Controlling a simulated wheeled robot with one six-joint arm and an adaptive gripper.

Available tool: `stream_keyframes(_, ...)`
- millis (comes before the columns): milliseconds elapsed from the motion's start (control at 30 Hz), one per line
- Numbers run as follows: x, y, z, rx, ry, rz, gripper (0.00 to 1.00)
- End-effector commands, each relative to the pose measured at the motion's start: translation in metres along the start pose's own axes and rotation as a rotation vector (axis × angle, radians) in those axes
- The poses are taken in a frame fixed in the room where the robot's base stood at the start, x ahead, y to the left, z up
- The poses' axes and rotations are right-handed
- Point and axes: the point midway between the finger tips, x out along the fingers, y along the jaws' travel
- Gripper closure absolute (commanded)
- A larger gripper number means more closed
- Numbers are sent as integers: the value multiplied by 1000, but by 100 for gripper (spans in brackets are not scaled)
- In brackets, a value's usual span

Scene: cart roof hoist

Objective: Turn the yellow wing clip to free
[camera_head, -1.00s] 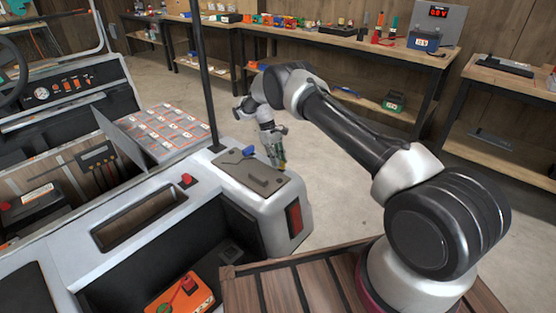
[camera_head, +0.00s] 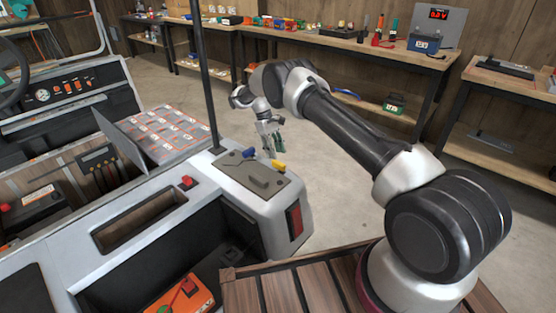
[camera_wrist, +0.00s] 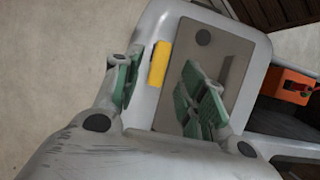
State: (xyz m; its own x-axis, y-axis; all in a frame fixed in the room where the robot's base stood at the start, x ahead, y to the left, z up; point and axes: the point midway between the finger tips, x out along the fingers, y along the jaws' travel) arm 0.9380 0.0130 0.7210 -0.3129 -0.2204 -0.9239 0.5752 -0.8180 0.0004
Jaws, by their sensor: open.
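The yellow wing clip (camera_head: 278,166) sits at the right edge of a grey-brown plate (camera_head: 240,188) on the cart's rear corner. In the wrist view the yellow clip (camera_wrist: 159,63) shows as an upright bar along the plate's edge. My gripper (camera_head: 271,143) is above the clip, apart from it. In the wrist view my gripper (camera_wrist: 165,95) has its green-padded fingers spread wide, with the clip beyond them and between their lines. Nothing is between the pads. A blue wing clip (camera_head: 249,152) is on the plate's far edge, left of the yellow one.
A black post (camera_head: 206,80) rises from the cart just left of the plate. A red button (camera_head: 187,182) and a raised grey handle-like part (camera_head: 260,178) are nearby. An orange box (camera_head: 182,296) lies lower in the cart. Open floor lies right of the cart.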

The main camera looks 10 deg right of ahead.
Motion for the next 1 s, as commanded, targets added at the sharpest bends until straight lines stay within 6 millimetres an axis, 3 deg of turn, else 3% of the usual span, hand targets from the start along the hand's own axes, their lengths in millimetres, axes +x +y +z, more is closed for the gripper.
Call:
stream_keyframes(200,-47,0,-1,0,3,1,59)
stream_keyframes(467,-69,0,0,0,0,-1,59)
stream_keyframes(833,-70,1,-6,31,26,6,59)
stream_keyframes(867,-66,1,-9,43,38,6,59)
stream_keyframes(1000,-18,-11,0,75,-11,-22,59)
